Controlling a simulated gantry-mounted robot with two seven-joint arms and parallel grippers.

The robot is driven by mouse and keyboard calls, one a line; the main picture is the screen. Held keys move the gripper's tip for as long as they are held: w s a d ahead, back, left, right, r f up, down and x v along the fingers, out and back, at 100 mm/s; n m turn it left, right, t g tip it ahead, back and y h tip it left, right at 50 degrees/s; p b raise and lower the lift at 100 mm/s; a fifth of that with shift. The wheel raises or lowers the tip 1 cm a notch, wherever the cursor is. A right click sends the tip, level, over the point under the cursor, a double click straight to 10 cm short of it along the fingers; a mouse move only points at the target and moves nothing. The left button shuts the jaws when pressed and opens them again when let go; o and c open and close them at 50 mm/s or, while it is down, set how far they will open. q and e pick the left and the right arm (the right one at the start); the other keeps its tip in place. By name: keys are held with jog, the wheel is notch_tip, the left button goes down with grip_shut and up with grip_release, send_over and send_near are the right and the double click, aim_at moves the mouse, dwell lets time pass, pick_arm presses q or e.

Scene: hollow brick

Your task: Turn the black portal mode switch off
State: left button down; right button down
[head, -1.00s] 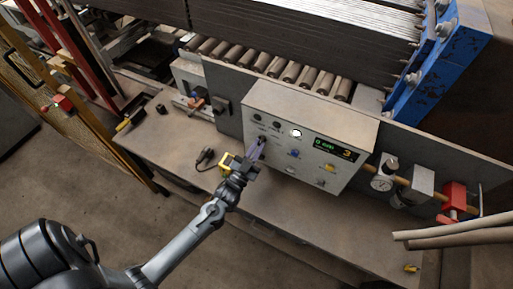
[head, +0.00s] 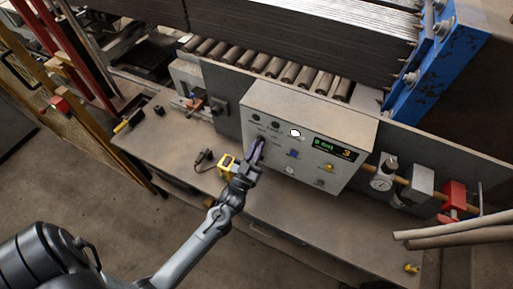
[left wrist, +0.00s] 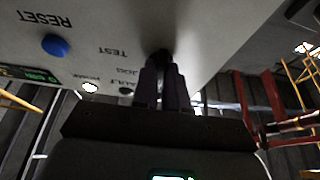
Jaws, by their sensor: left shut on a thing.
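The grey control box (head: 290,100) stands on the bench with its sloped front panel facing me. The black switch knob (left wrist: 160,56) sits on the panel near the TEST label in the left wrist view. My left gripper (head: 259,146) is at the left part of the panel in the head view. In the left wrist view its two dark fingers (left wrist: 165,72) are close together and shut on the black knob. The fingers hide most of the knob, so its turn angle cannot be told. My right gripper is not in view.
The panel also carries a blue button (head: 293,153), a lit white lamp (head: 295,133) and a small display (head: 334,148). A yellow object (head: 227,164) lies left of the gripper. A pressure gauge (head: 382,182) and red valve (head: 453,197) stand at right.

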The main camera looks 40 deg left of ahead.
pick_arm(q)
jog(key=c, duration=1.2)
grip_release()
jog(key=shift+o, duration=0.2)
jog(key=b+v, duration=0.2)
jog(key=v, duration=0.9)
jog(key=shift+f, duration=0.1)
